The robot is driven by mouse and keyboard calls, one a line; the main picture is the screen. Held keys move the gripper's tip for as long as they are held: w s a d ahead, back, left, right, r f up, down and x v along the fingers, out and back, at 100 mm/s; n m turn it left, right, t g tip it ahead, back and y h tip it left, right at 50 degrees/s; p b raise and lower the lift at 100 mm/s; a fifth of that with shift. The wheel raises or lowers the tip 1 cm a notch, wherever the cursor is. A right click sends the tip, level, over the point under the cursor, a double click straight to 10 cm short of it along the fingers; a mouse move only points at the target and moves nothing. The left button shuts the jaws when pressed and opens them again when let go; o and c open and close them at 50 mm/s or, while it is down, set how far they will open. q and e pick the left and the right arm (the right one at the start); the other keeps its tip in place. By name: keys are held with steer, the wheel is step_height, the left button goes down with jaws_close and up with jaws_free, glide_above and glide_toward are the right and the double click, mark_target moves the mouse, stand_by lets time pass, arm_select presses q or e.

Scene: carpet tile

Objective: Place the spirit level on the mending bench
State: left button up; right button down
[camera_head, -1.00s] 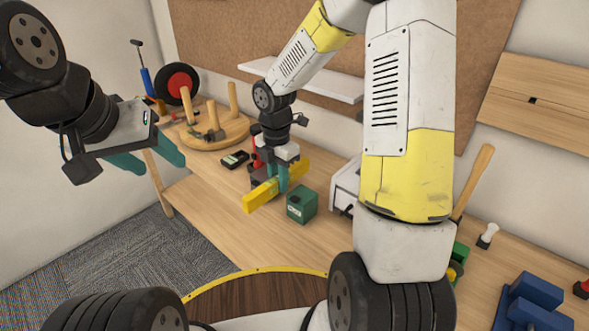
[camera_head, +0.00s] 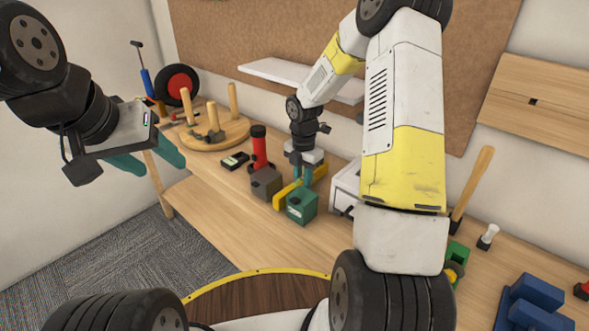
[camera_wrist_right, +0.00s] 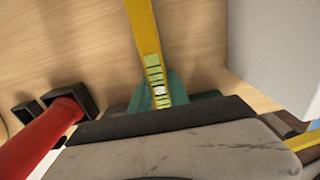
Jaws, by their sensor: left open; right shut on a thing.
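The spirit level (camera_head: 284,197) is a yellow bar, seen low over the bench between a grey box and a green box. My right gripper (camera_head: 303,175) is shut on it from above. In the right wrist view the yellow level (camera_wrist_right: 144,35), with its greenish vial, runs between the teal fingers (camera_wrist_right: 160,90). Whether its underside touches the wood cannot be told; the green box hides part of it. The mending bench (camera_head: 215,218) has a pale wooden top. My left gripper (camera_head: 150,160) is open and empty, left of the bench's far end.
The grey box (camera_head: 266,183), green box (camera_head: 301,206), red torch (camera_head: 260,150) and white drawer unit (camera_head: 345,187) crowd around the right gripper. A black meter (camera_head: 235,160) and round peg stand (camera_head: 205,138) are farther left. The bench's front left is clear.

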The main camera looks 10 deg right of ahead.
steer(key=shift+w+d+f, duration=0.15)
steer(key=shift+f, duration=0.25)
steer(key=shift+f, duration=0.15)
steer(key=c, duration=1.3)
jaws_free()
steer(key=shift+o, duration=0.2)
steer(key=shift+r, duration=3.9)
